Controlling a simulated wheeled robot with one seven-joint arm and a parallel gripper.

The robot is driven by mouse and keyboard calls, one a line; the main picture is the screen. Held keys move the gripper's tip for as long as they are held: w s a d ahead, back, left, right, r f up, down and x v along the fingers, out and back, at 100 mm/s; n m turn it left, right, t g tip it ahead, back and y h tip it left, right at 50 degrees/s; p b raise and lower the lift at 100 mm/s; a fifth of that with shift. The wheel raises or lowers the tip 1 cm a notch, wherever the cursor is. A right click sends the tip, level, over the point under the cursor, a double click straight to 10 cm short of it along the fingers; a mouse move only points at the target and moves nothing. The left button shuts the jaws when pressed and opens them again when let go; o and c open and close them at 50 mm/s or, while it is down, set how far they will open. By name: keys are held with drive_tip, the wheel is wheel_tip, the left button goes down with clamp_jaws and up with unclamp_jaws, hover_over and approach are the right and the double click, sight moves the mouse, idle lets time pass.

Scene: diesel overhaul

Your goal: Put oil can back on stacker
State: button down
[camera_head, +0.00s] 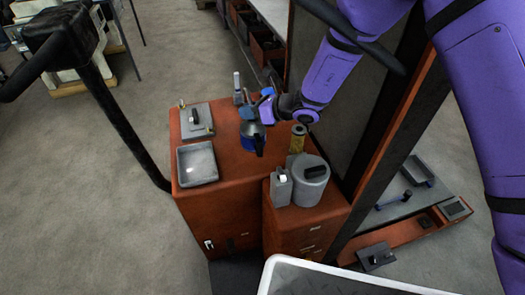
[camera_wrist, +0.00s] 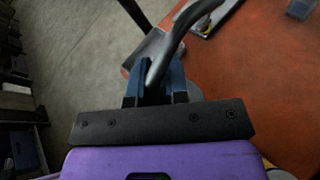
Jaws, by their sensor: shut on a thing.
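My gripper (camera_head: 264,104) is at the end of my purple arm, above the red cabinet top (camera_head: 222,155). It is shut on the oil can (camera_head: 252,137), a dark grey and blue can that hangs just below the fingers. Whether its base touches the cabinet top is hard to tell. In the wrist view, my gripper's blue fingers (camera_wrist: 156,75) close around a grey curved handle or spout of the oil can (camera_wrist: 170,45). The rest of the can is mostly hidden behind the fingers. I cannot tell for sure which thing is the stacker.
A grey square tray (camera_head: 197,163) and a flat grey plate (camera_head: 197,120) lie left on the cabinet. A grey drum-shaped can (camera_head: 311,183), a small grey can (camera_head: 280,187) and a yellowish cylinder (camera_head: 297,138) stand close at right. A black post (camera_head: 122,120) rises at left.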

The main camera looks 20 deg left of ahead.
drive_tip(key=shift+w+f, duration=0.2)
drive_tip(key=shift+f, duration=0.15)
drive_tip(key=shift+d+f, duration=0.1)
drive_tip(key=shift+f, duration=4.65)
drive_tip(key=c, duration=1.1)
unclamp_jaws()
drive_tip(key=shift+v, duration=3.8)
